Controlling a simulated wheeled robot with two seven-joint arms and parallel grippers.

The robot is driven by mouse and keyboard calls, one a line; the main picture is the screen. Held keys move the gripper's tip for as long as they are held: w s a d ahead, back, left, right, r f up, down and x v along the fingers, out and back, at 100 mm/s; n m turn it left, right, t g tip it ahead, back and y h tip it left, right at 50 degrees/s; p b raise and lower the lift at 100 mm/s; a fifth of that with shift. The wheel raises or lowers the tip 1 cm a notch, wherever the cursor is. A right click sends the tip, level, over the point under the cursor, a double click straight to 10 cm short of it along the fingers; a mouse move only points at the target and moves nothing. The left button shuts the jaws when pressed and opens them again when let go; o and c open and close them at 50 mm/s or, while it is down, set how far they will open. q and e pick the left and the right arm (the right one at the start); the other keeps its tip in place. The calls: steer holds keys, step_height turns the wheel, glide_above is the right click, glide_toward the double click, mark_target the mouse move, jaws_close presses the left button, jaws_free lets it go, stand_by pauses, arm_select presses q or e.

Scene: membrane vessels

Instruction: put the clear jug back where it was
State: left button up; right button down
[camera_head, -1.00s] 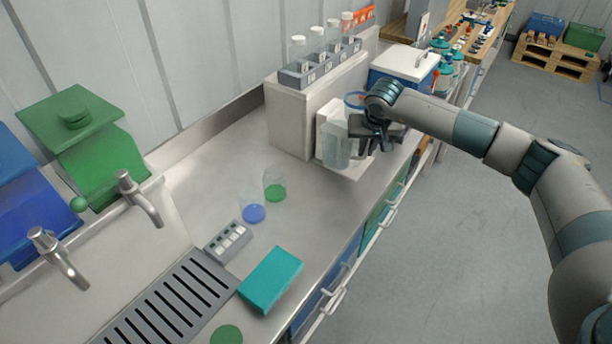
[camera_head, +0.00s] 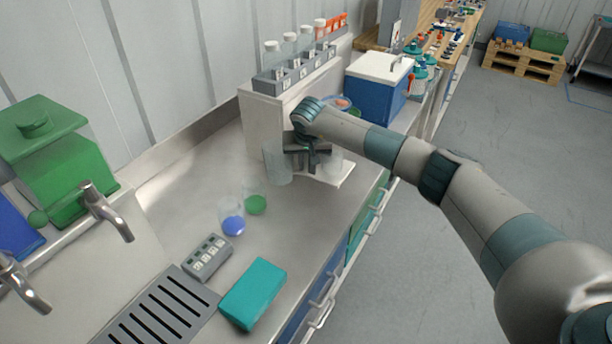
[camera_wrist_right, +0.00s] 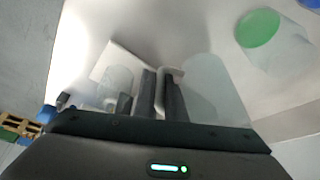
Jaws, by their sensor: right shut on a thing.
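The clear jug (camera_head: 278,166) is see-through and roughly upright, on the left side of my right gripper (camera_head: 312,163). In the right wrist view my right gripper (camera_wrist_right: 160,95) is shut on the jug's pale handle, with the clear body (camera_wrist_right: 212,90) to its right. I cannot tell whether the jug's base touches the counter. Another clear vessel (camera_head: 331,164) stands on the pale base plate (camera_head: 343,183) of the dispenser; it also shows in the right wrist view (camera_wrist_right: 116,84). My left gripper is not in view.
The pale dispenser box (camera_head: 258,115) with a bottle rack (camera_head: 297,72) stands behind the jug. A teal box (camera_head: 253,293) and keypad (camera_head: 207,258) lie in front. Counter is clear between.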

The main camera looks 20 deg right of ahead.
mark_target(306, 170)
step_height(306, 170, down, 3)
steer(key=shift+f+b, duration=0.1)
steer(key=shift+b, duration=0.45)
steer(key=shift+f, duration=0.4)
steer(key=shift+f, duration=0.1)
steer(key=c, duration=1.8)
jaws_free()
steer(key=shift+r, duration=0.2)
